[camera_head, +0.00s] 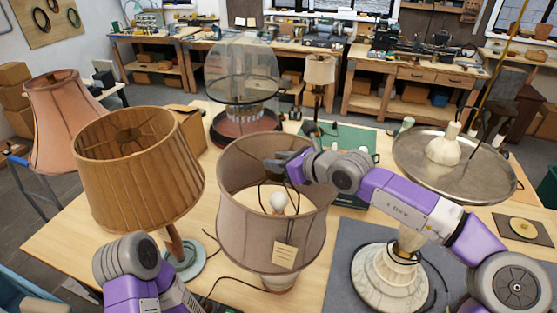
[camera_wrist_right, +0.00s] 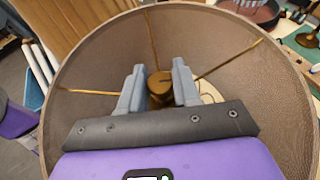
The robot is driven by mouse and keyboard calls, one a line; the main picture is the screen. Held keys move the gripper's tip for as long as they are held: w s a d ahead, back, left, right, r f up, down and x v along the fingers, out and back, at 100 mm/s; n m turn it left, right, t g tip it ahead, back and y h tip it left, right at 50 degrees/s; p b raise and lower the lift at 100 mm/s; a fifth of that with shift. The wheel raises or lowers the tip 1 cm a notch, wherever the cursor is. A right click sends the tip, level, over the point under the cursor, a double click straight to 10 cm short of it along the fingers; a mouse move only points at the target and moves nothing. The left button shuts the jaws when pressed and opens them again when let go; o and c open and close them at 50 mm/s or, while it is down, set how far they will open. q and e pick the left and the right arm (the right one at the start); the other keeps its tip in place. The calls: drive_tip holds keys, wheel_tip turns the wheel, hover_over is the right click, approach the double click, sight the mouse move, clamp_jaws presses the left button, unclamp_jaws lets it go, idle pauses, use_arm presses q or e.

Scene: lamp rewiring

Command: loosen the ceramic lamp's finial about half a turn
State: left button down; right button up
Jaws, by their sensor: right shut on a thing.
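The ceramic lamp stands in the middle of the table with a taupe fabric shade (camera_head: 240,220); a paper tag hangs on the shade's front. A pale bulb (camera_head: 278,203) shows inside, and part of the base (camera_head: 279,283) shows below. My right gripper (camera_head: 273,163) reaches in from the right over the shade's open top. In the right wrist view, the two grey fingers of my right gripper (camera_wrist_right: 159,88) stand on either side of the brass finial (camera_wrist_right: 160,87), where the shade's thin spokes meet. They are shut on it. The left arm shows at lower left, but its gripper is out of view.
A pleated tan lamp (camera_head: 140,170) stands close on the left, with a pink shade (camera_head: 62,120) behind it. A glass dome (camera_head: 243,75) stands behind. A metal dish-shaped shade (camera_head: 415,170) and a marble base (camera_head: 388,285) are on the right, near my right arm.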

drive_tip(key=shift+n+g+y, duration=0.9)
drive_tip(key=shift+n+g, duration=0.5)
drive_tip(key=shift+f+n+g, duration=0.1)
drive_tip(key=shift+n+g, duration=0.2)
drive_tip(key=shift+g, duration=0.1)
drive_tip(key=o, duration=1)
drive_tip(key=shift+d, duration=0.15)
drive_tip(key=b+v, duration=0.1)
drive_tip(key=v, duration=0.6)
drive_tip(key=shift+s+d, duration=0.15)
